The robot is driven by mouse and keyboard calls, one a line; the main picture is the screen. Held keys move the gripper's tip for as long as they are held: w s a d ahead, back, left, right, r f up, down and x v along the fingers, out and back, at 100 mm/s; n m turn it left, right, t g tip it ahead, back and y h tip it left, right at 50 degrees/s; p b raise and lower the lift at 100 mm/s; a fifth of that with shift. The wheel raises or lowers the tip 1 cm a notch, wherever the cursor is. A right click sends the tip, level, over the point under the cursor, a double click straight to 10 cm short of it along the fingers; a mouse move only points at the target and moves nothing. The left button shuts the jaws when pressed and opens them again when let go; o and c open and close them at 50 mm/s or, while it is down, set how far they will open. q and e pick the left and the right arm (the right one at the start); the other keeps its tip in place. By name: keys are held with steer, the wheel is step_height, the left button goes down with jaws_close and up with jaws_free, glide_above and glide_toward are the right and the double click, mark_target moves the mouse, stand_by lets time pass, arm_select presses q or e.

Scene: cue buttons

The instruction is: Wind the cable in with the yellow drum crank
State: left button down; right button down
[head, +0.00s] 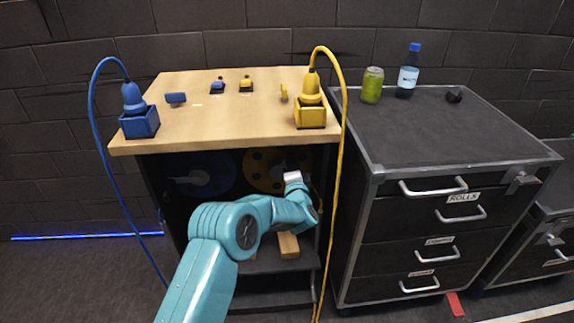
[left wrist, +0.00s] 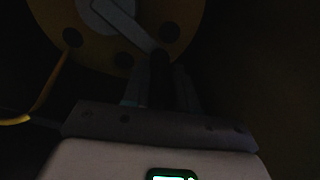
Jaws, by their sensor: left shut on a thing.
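The yellow drum (head: 256,172) with round holes sits in the dark space under the wooden bench top, and it fills the top of the left wrist view (left wrist: 90,45). Its pale grey crank (left wrist: 128,22) slants down to the right from the hub. My left gripper (left wrist: 162,85) is shut on the crank's dark handle end; the grip itself is dim. In the head view my left gripper (head: 293,178) hides most of the crank. The yellow cable (head: 343,130) runs from the yellow plug (head: 310,85) over the bench's right end and down. My right gripper is not in view.
A blue drum (head: 225,170) with its own crank sits left of the yellow one. A blue plug (head: 133,97) and small blue and yellow parts are on the bench top (head: 190,125). A dark drawer cabinet (head: 450,145) stands close on the right. A wooden block (head: 288,245) lies below my gripper.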

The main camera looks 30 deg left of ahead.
arm_select(q)
steer(key=shift+w+d+f, duration=0.1)
steer(key=shift+w+d, duration=0.1)
steer(key=shift+d, duration=0.3)
steer(key=shift+w+d+f, duration=0.1)
steer(key=shift+d, duration=0.05)
steer(key=c, duration=0.9)
jaws_free()
steer(key=shift+f, duration=0.1)
steer(key=shift+a, duration=0.2)
steer(key=v, duration=1.6)
steer(key=shift+s+p, duration=0.3)
steer(key=shift+p, duration=0.05)
